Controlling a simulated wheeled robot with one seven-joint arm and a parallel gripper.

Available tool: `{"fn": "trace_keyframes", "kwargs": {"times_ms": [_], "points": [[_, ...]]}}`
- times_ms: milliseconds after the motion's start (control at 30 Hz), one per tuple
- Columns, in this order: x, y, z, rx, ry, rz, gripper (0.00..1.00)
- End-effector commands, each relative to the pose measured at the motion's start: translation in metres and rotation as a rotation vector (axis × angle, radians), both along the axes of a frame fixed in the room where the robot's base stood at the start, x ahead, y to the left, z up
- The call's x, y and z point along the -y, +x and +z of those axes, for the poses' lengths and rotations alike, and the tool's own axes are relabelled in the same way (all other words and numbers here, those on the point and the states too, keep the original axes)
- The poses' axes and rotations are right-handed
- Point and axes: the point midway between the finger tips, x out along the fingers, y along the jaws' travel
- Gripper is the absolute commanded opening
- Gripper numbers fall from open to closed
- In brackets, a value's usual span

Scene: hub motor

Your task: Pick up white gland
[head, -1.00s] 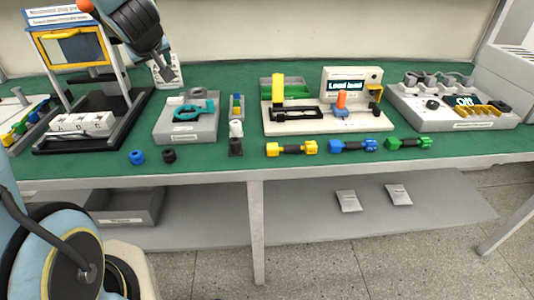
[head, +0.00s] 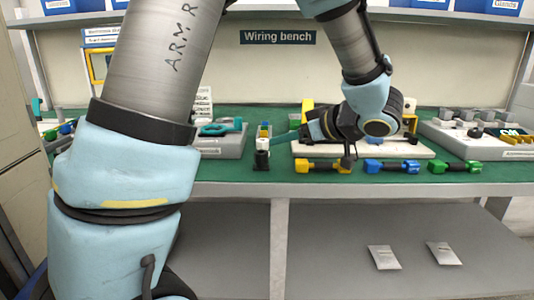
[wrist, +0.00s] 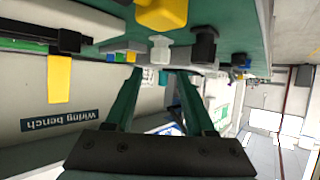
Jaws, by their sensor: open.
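The white gland (head: 262,143) stands on the green bench top, just behind a black part (head: 262,161). In the wrist view the white gland (wrist: 160,48) shows just beyond the fingertips, between the two fingers in the picture. My gripper (head: 275,139) is at the right of the gland in the head view, its fingers pointing left toward it. In the wrist view my gripper (wrist: 158,72) is open and its fingers are apart, with nothing between them. The gland appears close to the fingertips but not held.
The black part (wrist: 205,45) is beside the gland. Yellow (head: 322,166), blue (head: 392,166) and green (head: 455,167) connectors lie along the front edge. A grey fixture (head: 222,146) stands left of the gland.

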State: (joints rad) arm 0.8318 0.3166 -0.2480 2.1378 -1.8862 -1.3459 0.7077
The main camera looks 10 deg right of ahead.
Motion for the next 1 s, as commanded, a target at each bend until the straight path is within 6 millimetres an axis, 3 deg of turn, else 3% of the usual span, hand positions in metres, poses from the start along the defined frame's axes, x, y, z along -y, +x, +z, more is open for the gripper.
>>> {"fn": "trace_keyframes", "kwargs": {"times_ms": [600,867,1000], "points": [[-0.038,0.055,-0.035,-0.001,-0.001,0.001,0.55],[-0.041,0.06,-0.036,0.0,-0.002,-0.002,0.55],[-0.041,0.06,-0.036,0.0,-0.002,-0.002,0.41]]}}
